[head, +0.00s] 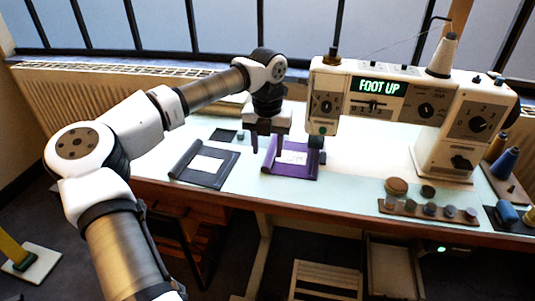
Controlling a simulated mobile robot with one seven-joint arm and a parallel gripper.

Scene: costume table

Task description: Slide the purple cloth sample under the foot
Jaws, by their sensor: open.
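The purple cloth sample (304,171) lies on the pale table, with a raised or rolled left edge and a white patch in its middle. My gripper (267,149) points down over its left edge, fingers apart. I cannot tell whether the fingertips touch the cloth. The white sewing machine (440,90) stands to the right, its display (382,86) reading "FOOT UP". The dark foot area (317,143) below the machine's left head is small, beside the cloth's right edge; its gap is unclear.
A dark cloth sample (205,180) with a white patch lies left of the purple one. A small dark square (223,135) lies behind it. A rack of several round pots (430,208) sits at the front right, with thread spools (503,163) at the right edge.

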